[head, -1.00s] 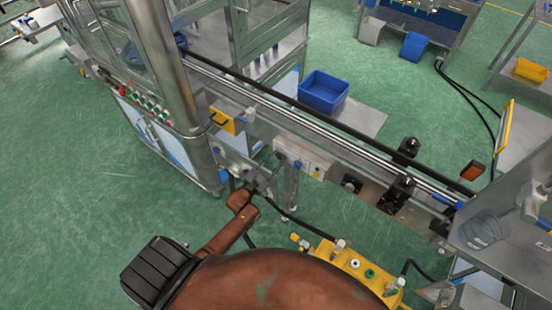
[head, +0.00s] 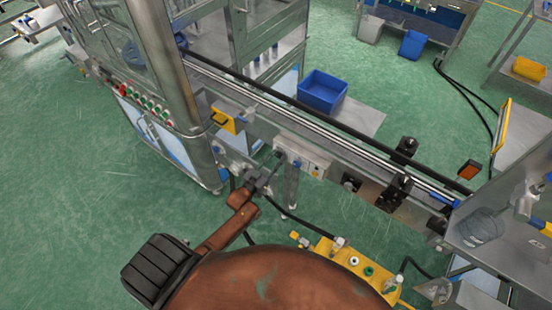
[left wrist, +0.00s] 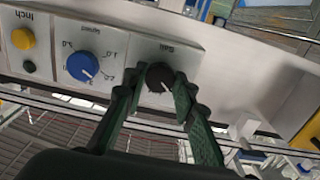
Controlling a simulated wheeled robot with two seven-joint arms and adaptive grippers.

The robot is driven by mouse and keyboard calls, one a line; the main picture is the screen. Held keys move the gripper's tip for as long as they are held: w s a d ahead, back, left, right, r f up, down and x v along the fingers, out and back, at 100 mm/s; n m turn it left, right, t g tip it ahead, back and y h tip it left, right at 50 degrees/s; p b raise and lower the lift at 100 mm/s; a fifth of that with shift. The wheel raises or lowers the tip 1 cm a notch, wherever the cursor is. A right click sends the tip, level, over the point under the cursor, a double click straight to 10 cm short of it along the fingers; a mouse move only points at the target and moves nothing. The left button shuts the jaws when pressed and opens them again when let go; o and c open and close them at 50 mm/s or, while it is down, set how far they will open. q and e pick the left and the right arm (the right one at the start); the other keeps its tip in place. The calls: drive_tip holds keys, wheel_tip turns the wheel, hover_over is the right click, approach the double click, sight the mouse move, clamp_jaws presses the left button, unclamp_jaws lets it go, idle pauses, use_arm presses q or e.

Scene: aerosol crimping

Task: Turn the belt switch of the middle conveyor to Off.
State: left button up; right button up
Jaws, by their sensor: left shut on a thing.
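The belt switch is a small black knob (left wrist: 160,77) on the control box, under an upside-down printed label in the left wrist view. Its white mark points to the lower right there. My left gripper (left wrist: 156,88) has its dark green fingers on either side of the knob, shut on it. In the head view the grey control box (head: 312,164) is fixed to the near side of the middle conveyor (head: 330,140), and my left gripper (head: 274,165) reaches its left end. There the fingers hide the knob. My right gripper is not in view.
Beside the knob are a blue speed dial (left wrist: 83,67), a yellow inch button (left wrist: 22,38) and a small dark button (left wrist: 29,67). A yellow-handled part (head: 224,121) is left of the box. A yellow block with fittings (head: 352,262) lies nearer me.

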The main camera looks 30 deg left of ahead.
use_arm(q)
drive_tip(key=o, duration=1.2)
drive_tip(key=shift+c, duration=0.2)
drive_tip(key=shift+s, duration=0.15)
drive_tip(key=s+a, duration=0.1)
drive_tip(key=s, duration=1)
drive_tip(key=shift+s, duration=0.4)
